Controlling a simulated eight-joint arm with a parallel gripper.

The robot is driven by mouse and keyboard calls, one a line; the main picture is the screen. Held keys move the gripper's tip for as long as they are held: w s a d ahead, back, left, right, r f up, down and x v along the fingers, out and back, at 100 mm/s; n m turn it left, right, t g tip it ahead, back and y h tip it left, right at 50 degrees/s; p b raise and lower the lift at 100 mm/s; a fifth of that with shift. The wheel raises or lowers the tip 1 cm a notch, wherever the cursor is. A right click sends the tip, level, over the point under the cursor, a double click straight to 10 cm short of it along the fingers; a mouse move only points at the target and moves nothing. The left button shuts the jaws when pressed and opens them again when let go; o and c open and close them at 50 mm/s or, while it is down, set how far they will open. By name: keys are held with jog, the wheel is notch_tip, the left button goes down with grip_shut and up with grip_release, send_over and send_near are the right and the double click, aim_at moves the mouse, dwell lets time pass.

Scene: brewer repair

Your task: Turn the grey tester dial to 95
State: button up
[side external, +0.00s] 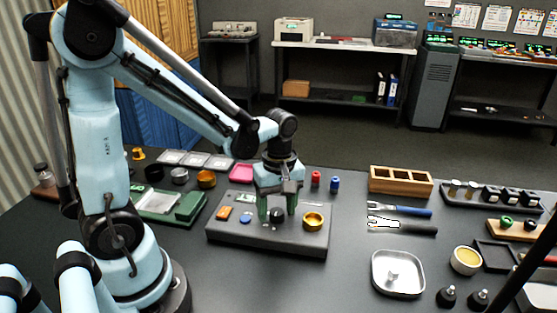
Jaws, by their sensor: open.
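The grey tester (262,242) is a flat, dark slab on the table in front of my arm. A small dark grey dial (277,215) shows on its top. My gripper (277,208) points down over the tester and is open, with one finger on either side of the dial. I cannot tell whether the fingers touch it. The dial's scale and its setting are too small to read, and my gripper partly hides the tester's back edge.
A green case (188,208) stands left of the tester, with small round cups behind it. Red and blue bottles (335,184) stand behind right. A wooden box (400,181), pliers (404,227) and a metal tray (398,287) are right. Table between tester and tray is clear.

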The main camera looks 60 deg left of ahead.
jog(key=c, duration=1)
jog(key=shift+m, duration=0.3)
jog(key=shift+c, duration=0.2)
jog(key=m, duration=0.5)
jog(key=shift+d+m, duration=0.1)
jog(key=shift+m, duration=0.2)
jog(key=m, duration=1.1)
jog(key=shift+d+m+t, duration=0.1)
jog(key=shift+m+t, duration=0.2)
jog(key=shift+t, duration=0.1)
jog(key=m, duration=0.6)
